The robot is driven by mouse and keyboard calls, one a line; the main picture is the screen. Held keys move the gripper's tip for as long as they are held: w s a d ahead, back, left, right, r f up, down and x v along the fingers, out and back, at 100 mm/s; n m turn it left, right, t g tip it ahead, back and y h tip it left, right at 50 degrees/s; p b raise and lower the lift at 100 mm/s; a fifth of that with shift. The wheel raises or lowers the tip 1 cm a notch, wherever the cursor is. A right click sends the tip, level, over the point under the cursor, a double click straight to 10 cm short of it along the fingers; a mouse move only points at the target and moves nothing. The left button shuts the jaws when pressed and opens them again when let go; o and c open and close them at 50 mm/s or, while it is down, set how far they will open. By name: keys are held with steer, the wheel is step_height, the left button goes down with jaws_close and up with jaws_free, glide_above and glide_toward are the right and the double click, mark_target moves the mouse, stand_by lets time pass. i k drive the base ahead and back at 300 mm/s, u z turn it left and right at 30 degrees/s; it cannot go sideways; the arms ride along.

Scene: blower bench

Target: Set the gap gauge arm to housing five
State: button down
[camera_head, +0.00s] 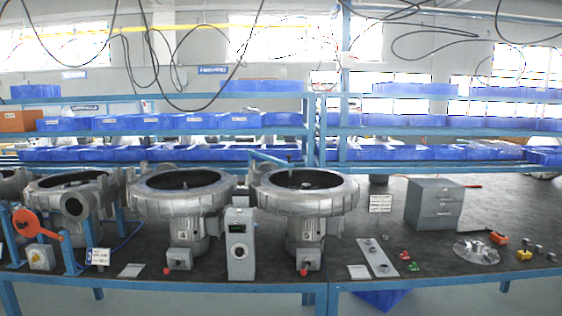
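Large round grey blower housings stand in a row on the dark bench. The middle housing (182,205) seems to bear a "4". An orange disc with a lever (28,223) is at the far left, on a blue frame. A grey box with a small green display and a dial (240,245) stands between the middle and right housings. My gripper is not in view.
A grey drawer cabinet (435,204) stands at the right. A plate with round buttons (377,257), small red and green parts (408,261), a silver disc (476,252) and an orange part (498,238) lie on the bench. Blue bins (200,122) fill the shelves behind.

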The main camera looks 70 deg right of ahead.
mark_target(289, 165)
steer(key=k, duration=0.55)
steer(key=z, duration=0.8)
steer(key=i, duration=1.05)
steer(key=u, duration=0.15)
